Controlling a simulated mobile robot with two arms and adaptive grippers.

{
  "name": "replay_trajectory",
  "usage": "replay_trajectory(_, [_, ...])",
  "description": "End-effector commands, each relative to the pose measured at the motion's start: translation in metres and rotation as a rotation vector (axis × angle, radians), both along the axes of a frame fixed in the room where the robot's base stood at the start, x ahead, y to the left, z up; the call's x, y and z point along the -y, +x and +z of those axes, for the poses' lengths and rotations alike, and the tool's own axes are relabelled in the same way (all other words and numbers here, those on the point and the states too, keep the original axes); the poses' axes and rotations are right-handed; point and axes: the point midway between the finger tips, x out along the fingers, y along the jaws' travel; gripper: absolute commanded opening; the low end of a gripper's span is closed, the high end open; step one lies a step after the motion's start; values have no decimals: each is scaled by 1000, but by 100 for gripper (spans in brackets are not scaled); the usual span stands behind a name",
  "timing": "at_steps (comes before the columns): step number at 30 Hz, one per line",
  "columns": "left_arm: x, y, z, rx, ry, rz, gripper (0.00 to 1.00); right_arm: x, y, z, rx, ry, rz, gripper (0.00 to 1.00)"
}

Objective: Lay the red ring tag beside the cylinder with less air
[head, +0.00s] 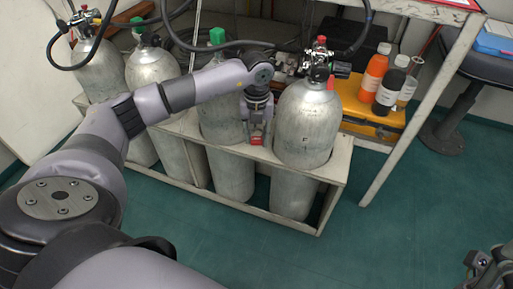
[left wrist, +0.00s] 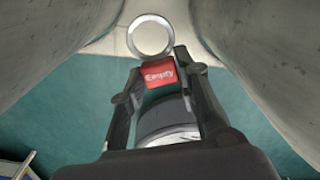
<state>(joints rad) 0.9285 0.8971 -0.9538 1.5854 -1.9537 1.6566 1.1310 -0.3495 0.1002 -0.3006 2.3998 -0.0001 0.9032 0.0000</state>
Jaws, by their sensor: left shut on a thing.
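My left gripper (head: 257,136) is shut on the red ring tag (head: 257,141), between two grey cylinders at the rack's front. The right cylinder (head: 306,125) has a valve with a red top; the one left of the gripper (head: 222,125) has a green cap. Two more cylinders, (head: 150,70) and (head: 100,70), stand further left. No gauge reading is legible. My right gripper (head: 488,268) shows partly at the lower right corner.
A pale rack (head: 270,212) encloses the cylinders, its top rail close to the tag. Black hoses loop above. The green floor (head: 300,255) in front is clear.

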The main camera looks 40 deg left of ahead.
Motion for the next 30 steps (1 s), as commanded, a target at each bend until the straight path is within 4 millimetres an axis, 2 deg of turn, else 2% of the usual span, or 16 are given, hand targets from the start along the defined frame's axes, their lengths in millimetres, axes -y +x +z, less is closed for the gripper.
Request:
replay_trajectory(6, [0, -1, -42, -3, 1, 0, 7, 0, 0, -18, -2, -1, 0, 54])
replay_trajectory(8, [0, 0, -49, -1, 0, 1, 7, 0, 0, -20, -2, -1, 0, 54])
replay_trajectory(20, [0, 0, -53, -1, 0, 0, 7, 0, 1, -20, -3, -1, 0, 54])
replay_trajectory(21, [0, 0, -53, -1, 0, 0, 31, 0, 1, -20, -3, -1, 0, 54])
replay_trajectory(30, [0, 0, -53, -1, 0, 0, 50, 0, 1, -19, -4, -1, 0, 54])
